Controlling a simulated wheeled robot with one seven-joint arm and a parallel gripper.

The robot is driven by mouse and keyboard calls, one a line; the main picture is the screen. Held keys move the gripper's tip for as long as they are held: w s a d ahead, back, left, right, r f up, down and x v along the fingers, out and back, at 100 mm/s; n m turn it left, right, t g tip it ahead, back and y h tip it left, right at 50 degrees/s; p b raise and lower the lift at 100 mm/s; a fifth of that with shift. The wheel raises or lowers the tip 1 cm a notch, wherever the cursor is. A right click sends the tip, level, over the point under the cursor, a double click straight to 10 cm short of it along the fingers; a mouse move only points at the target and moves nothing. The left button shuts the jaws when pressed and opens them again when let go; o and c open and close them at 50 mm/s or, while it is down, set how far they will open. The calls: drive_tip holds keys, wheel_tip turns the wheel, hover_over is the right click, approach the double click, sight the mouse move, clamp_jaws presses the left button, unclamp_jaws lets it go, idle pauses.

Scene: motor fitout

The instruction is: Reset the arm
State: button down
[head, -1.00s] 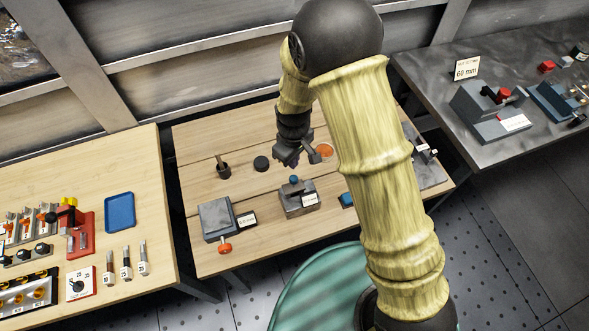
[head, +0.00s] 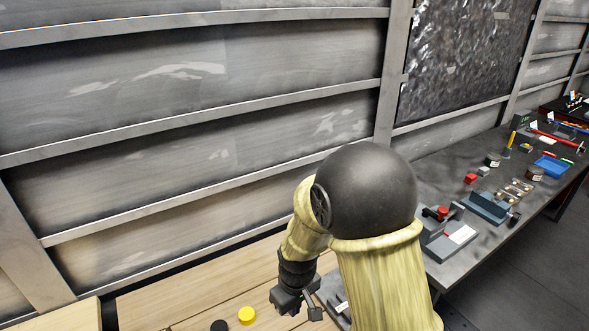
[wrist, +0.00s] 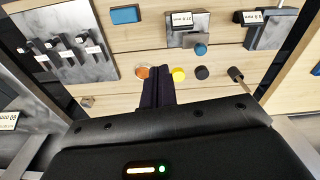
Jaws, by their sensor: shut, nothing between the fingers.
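My gripper (head: 297,301) hangs from the folded arm over the wooden table (head: 190,288), low in the head view. In the wrist view my gripper's dark fingers (wrist: 158,88) are together with nothing between them. They point toward the row of discs on the table. That row has an orange disc (wrist: 142,72), a yellow disc (wrist: 178,74) and a black disc (wrist: 202,72). The yellow disc (head: 247,315) and the black disc (head: 219,326) also show left of the gripper in the head view. The arm hides part of the table.
A dark upright peg (wrist: 236,74), a blue block (wrist: 125,14) and a grey fixture (wrist: 187,27) with a blue knob stand on the table. A grey bench (head: 465,160) with fixtures and tools runs along the right. A ribbed metal wall (head: 200,110) stands behind.

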drive_tip(key=s+d+r+m+t+b, duration=0.1)
drive_tip(key=s+d+r+m, duration=0.1)
drive_tip(key=s+d+m, duration=0.2)
drive_tip(key=s+d+r+m+b, duration=0.2)
drive_tip(key=s+d+r+m, duration=0.1)
drive_tip(key=d, duration=0.8)
drive_tip(key=shift+s+d+m+t, duration=0.25)
drive_tip(key=shift+s+m+t, duration=0.15)
drive_tip(key=shift+s, duration=0.15)
drive_tip(key=shift+r, duration=0.1)
